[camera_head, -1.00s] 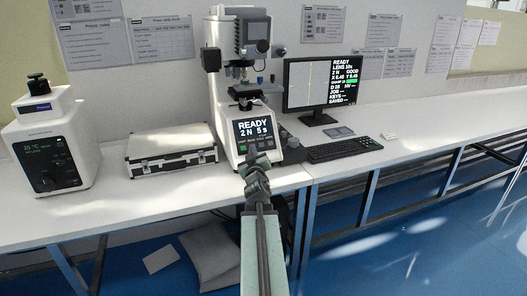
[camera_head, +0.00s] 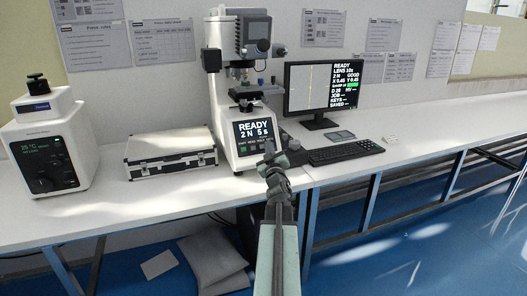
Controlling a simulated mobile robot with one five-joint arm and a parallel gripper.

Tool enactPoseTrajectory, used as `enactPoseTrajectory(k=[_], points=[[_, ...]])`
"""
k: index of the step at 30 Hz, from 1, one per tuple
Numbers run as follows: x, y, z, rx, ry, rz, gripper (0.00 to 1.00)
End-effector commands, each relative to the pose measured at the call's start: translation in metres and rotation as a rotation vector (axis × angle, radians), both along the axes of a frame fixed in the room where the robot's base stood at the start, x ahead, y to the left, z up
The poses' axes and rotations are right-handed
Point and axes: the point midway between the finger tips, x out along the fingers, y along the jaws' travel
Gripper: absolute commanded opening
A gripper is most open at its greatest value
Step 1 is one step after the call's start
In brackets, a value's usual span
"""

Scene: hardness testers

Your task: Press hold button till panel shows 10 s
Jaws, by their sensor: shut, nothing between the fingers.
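The hardness tester (camera_head: 222,112) stands on the bench at the middle, white with a grey head. Its front panel (camera_head: 254,129) is lit and reads "READY 2 N 5 s". A row of small buttons (camera_head: 251,147) with tiny labels lies just below the panel; its right end is hidden behind my gripper. My gripper (camera_head: 269,147) is shut and empty, in front of the lower right of the panel and the button row. I cannot tell whether its tip touches a button.
A silver case (camera_head: 170,157) and a white device (camera_head: 45,150) are at the left. The bench at far right (camera_head: 450,118) is clear.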

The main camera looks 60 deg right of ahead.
Motion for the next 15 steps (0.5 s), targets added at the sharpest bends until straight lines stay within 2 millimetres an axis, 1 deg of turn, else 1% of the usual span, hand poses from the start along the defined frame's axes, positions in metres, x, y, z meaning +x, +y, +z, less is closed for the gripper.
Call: enactPoseTrajectory(k=[1, 6, 10, 15], points=[[0.007, -0.006, -0.008, 0.0, 0.001, 0.001, 0.0], [0.021, -0.017, -0.019, 0.0, 0.001, -0.001, 0.0], [0.028, -0.022, -0.023, 0.0, 0.0, -0.001, 0.0], [0.031, -0.024, -0.024, 0.0, 0.002, -0.002, 0.0]])
